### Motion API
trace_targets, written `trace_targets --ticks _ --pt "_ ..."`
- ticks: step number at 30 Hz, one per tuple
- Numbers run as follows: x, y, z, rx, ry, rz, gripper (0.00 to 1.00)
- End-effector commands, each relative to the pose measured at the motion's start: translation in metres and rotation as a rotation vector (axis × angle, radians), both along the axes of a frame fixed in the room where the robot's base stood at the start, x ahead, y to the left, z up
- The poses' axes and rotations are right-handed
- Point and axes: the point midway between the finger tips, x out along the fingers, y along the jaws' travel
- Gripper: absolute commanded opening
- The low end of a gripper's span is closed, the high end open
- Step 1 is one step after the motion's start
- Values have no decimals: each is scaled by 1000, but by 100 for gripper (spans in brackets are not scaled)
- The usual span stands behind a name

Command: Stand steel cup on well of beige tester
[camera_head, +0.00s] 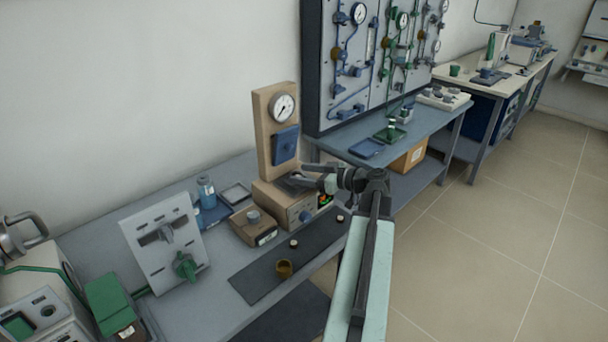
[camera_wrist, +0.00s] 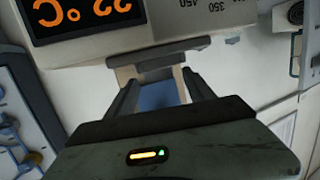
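The beige tester (camera_head: 285,204) stands on the grey-blue bench, with a tall back column, a round gauge and a blue plate. Its front with the orange display (camera_wrist: 85,14) fills the top of the wrist view, upside down. My gripper (camera_head: 303,176) is over the top of the tester's base, at the dark well area. In the wrist view my gripper's fingers (camera_wrist: 160,78) stand apart, with the blue plate showing between them. A grey piece lies at the fingertips; I cannot tell if it is the steel cup or part of the well. I cannot surely pick out the steel cup elsewhere.
A low beige box (camera_head: 252,228) with a grey top piece stands left of the tester. A blue bottle (camera_head: 206,190) and a grey panel (camera_head: 163,240) stand farther left.

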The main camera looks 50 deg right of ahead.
Motion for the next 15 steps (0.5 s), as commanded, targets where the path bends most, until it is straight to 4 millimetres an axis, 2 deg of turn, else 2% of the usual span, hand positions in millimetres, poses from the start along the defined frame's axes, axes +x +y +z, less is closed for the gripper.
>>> trace_targets --ticks 8,15 --pt "-4 -1 1 0 0 -1 62" --pt "-47 -12 12 -1 0 -4 62"
